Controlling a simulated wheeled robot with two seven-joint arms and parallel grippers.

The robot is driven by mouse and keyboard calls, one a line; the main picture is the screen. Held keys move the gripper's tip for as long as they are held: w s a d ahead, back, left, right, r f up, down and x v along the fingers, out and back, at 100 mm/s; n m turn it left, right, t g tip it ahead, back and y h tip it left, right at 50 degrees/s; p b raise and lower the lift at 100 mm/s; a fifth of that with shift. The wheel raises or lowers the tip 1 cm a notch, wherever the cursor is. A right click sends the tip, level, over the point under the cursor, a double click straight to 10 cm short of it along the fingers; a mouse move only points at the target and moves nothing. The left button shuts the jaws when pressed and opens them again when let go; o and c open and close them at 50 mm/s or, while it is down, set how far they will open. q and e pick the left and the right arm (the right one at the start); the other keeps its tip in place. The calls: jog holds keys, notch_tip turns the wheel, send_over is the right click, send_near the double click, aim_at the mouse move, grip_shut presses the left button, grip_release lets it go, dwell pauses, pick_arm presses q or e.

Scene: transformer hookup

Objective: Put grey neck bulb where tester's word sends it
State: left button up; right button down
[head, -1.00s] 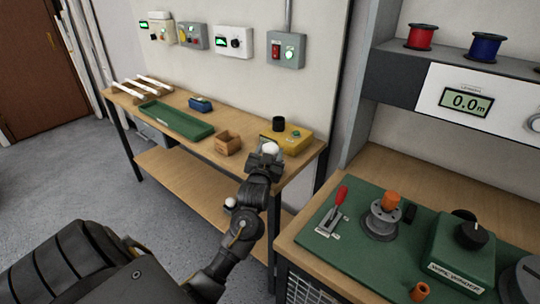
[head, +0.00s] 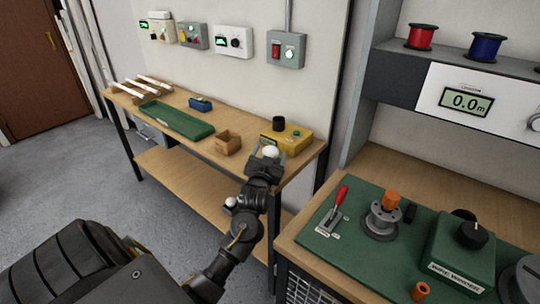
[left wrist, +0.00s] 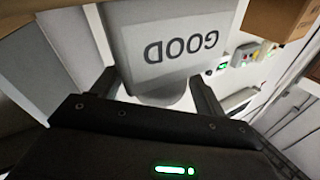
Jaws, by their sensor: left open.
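A white bulb (head: 270,151) shows just beyond my left gripper (head: 266,165) at the front edge of the wooden bench; its neck is hidden. In the left wrist view my left gripper (left wrist: 155,92) is open, with its fingers apart. A pale grey rounded shape (left wrist: 158,98) lies between them; I cannot tell whether it touches either finger. Beyond it is a grey surface with a label reading GOOD (left wrist: 180,48), upside down. The yellow tester box (head: 290,138) stands behind the bulb, with a black socket (head: 279,124) on top. My right gripper is not in view.
A small cardboard-coloured box (head: 228,143), a green tray (head: 177,121) and a blue item (head: 200,104) stand left on the bench (head: 122,97). Meters hang on the wall. A green winder board (head: 345,238) with a red-handled lever is at the right.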

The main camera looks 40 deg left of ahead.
pick_arm(q)
jog(key=r+v, duration=0.1)
jog(key=v, duration=1.1)
jog(key=shift+f, duration=0.45)
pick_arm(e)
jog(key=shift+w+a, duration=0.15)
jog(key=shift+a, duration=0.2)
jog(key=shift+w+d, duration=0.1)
